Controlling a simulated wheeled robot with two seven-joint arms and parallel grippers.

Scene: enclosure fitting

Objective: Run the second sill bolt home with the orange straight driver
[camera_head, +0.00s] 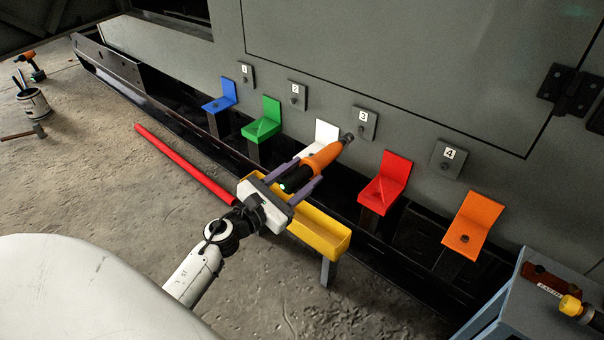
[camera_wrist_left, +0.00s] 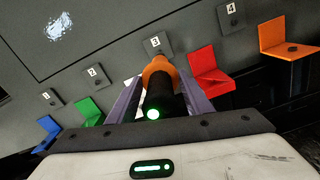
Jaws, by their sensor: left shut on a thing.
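The orange straight driver (camera_head: 322,158) has an orange body, a black grip and a dark nose. My left gripper (camera_head: 304,176) is shut on its black grip; the driver also shows in the left wrist view (camera_wrist_left: 157,72). Its nose points up and right, in front of the white bracket (camera_head: 326,131) and near plate 3 (camera_head: 364,122). I cannot tell whether it touches anything. Along the sill stand a blue bracket (camera_head: 220,97), a green bracket (camera_head: 264,122), a red bracket (camera_head: 386,182) and an orange bracket (camera_head: 471,224). Dark bolt heads show on some; the white bracket is partly hidden.
A yellow tray (camera_head: 328,238) on a post stands below my left gripper. A red bar (camera_head: 185,163) lies left of it. Plates 1 (camera_head: 246,74), 2 (camera_head: 297,95) and 4 (camera_head: 448,158) are on the grey wall. A bench (camera_head: 522,300) with a yellow-tipped tool (camera_head: 571,306) stands lower right.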

